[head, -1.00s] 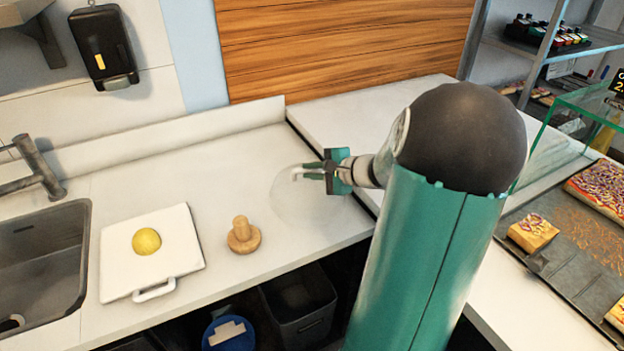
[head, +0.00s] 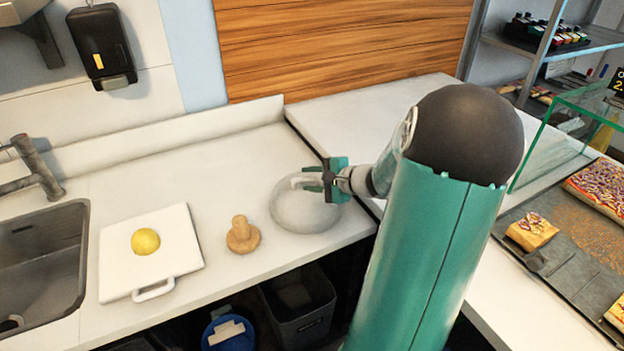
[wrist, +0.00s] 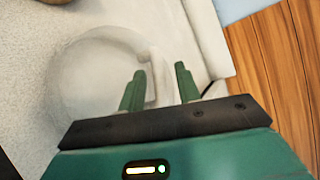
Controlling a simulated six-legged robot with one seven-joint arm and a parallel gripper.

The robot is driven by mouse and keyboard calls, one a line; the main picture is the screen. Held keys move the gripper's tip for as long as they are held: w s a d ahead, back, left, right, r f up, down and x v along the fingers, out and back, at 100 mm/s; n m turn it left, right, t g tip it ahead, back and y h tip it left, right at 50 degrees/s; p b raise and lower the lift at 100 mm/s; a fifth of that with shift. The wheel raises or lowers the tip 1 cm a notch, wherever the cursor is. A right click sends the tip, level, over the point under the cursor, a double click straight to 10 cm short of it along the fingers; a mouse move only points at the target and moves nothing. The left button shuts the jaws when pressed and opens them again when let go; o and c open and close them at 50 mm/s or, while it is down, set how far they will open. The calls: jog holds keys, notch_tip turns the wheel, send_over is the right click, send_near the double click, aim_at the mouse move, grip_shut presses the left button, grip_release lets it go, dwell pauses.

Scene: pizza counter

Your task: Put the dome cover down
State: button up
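The clear dome cover (head: 303,212) sits on the white counter, right of the wooden press (head: 242,236). Its pale handle is on top. My gripper (head: 313,179) is at the handle, coming from the right. In the wrist view, my gripper (wrist: 159,84) has its two green fingers spread, with the handle between them and nearer the left finger. A gap shows between the handle and the right finger. The dome (wrist: 92,82) shows there beyond the fingers, its near part hidden by my gripper.
A white cutting board (head: 185,240) with a yellow ball (head: 145,241) lies left of the wooden press. The sink (head: 40,255) is at far left. The counter's front edge runs close below the dome. Bare counter lies behind the dome.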

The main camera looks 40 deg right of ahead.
jog(key=v, duration=1.2)
jog(key=w+a+r+n+g+y, duration=0.1)
jog(key=a+n+g, duration=0.25)
jog(key=a, duration=0.65)
jog(key=w+a+r+n+g+y, duration=0.1)
jog(key=w+a+n+g, duration=0.3)
jog(key=a, duration=0.6)
jog(key=s+a+r+n+h, duration=0.2)
jog(key=s+a+n, duration=0.3)
jog(key=a+n, duration=0.1)
jog(key=s+a+r+n+h, duration=0.3)
jog(key=s+a+n, duration=0.2)
jog(key=a+n, duration=0.2)
jog(key=shift+a, duration=0.9)
